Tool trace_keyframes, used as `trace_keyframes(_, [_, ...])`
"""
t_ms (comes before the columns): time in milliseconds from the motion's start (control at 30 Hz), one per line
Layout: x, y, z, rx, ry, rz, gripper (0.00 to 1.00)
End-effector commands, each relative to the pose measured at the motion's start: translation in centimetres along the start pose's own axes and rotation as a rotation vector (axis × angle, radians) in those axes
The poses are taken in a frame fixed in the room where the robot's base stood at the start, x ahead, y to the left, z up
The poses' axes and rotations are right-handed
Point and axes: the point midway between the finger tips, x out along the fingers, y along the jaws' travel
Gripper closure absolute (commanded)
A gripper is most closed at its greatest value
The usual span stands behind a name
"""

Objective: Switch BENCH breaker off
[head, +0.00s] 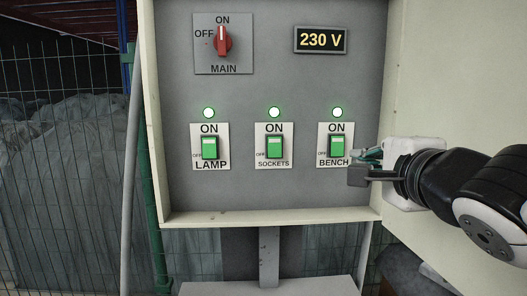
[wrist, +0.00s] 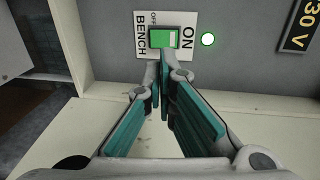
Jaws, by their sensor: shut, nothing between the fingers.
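The BENCH breaker (head: 337,147) is a green rocker on a white plate, at the right of the lower row in the head view. The lamp (head: 337,112) above it is lit green. In the wrist view the BENCH breaker (wrist: 164,38) appears turned sideways, its lamp (wrist: 208,39) lit beside it. My gripper (head: 357,165) is shut and empty, at the lower right of the BENCH plate. In the wrist view its fingertips (wrist: 159,62) are at the lower edge of the rocker; I cannot tell whether they touch it.
The LAMP breaker (head: 209,148) and SOCKETS breaker (head: 274,147) stand to the left, both with lit lamps. The red MAIN knob (head: 222,40) points to ON. The display (head: 320,40) reads 230 V. The cabinet's raised rim (head: 270,216) runs below, and an open door (head: 460,90) stands at the right.

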Motion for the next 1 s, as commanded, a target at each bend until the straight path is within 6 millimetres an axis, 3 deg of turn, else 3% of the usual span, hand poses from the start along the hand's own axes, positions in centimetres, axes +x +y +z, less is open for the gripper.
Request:
trace_keyframes(200, [4.5,0.3,-0.2,0.0,0.005,0.003,1.0])
trace_keyframes(500, [9.3,0.2,-0.2,0.0,0.004,0.002,1.0])
trace_keyframes(700, [10.9,0.1,-0.1,0.001,0.002,0.001,1.0])
trace_keyframes(1000, [11.3,0.0,0.0,0.0,0.0,0.001,1.0])
